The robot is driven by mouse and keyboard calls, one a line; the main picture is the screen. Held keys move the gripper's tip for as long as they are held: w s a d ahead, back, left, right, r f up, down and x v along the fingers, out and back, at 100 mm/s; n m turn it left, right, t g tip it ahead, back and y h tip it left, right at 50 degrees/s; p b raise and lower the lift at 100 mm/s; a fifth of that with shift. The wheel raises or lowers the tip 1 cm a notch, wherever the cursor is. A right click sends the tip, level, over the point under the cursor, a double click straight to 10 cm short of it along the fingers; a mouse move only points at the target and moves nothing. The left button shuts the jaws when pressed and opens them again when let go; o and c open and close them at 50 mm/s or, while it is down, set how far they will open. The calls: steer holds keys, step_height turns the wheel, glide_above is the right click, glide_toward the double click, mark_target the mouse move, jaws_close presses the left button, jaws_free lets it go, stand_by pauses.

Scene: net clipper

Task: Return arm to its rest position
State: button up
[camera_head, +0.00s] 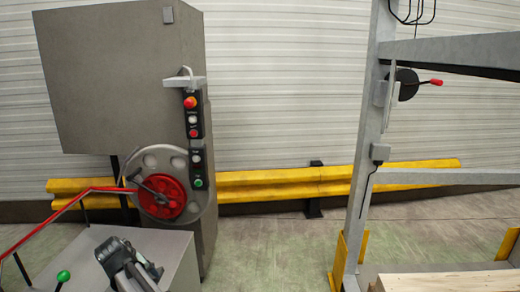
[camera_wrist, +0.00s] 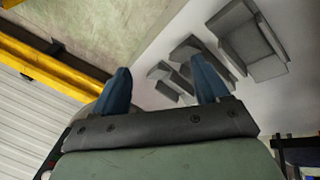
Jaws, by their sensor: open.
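My gripper (camera_wrist: 160,64) shows in the wrist view with its two blue fingers apart. No object is held between the fingers. Past the fingertips lies a pale surface with several grey blocks (camera_wrist: 248,42) on it. In the head view I cannot clearly make out my gripper. A dark jointed device (camera_head: 128,264) stands on the grey table of the machine at the lower left, and I cannot tell whether any of it is mine.
A grey machine cabinet (camera_head: 120,80) carries a button panel (camera_head: 194,135) and a red-hubbed wheel (camera_head: 162,194). A yellow guard rail (camera_head: 270,185) runs along the wall. A metal frame post (camera_head: 365,150) with a red-tipped lever (camera_head: 425,83) stands right. Wooden boards (camera_head: 450,281) lie lower right. Floor between is clear.

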steer(key=w+d+f+m+g+h, duration=0.1)
steer(key=w+d+f+m+g, duration=0.15)
steer(key=d+f, duration=1.45)
steer(key=s+d+f+m+g, duration=0.1)
steer(key=s+d+f, duration=0.1)
steer(key=d+f, duration=0.35)
steer(key=s+d+f+g+h, duration=0.1)
steer(key=s+d+f, duration=0.1)
steer(key=d+f, duration=0.35)
steer(key=s+d+f+m+g, duration=0.1)
steer(key=s+d+f, duration=0.2)
steer(key=d, duration=0.5)
steer(key=s+d+f+m+g+y, duration=0.1)
steer(key=s+d+f+g, duration=0.1)
steer(key=s+d+f, duration=0.2)
steer(key=s+d+f+m+g+y, duration=0.1)
steer(key=s+d+f, duration=0.3)
steer(key=s+d, duration=0.6)
steer(key=s+d+f+m+g, duration=0.3)
steer(key=s+d, duration=0.4)
steer(key=s, duration=0.8)
steer(key=shift+s+f+y, duration=0.2)
steer(key=shift+f+y, duration=0.2)
steer(key=shift+f, duration=0.35)
steer(key=shift+c, duration=0.2)
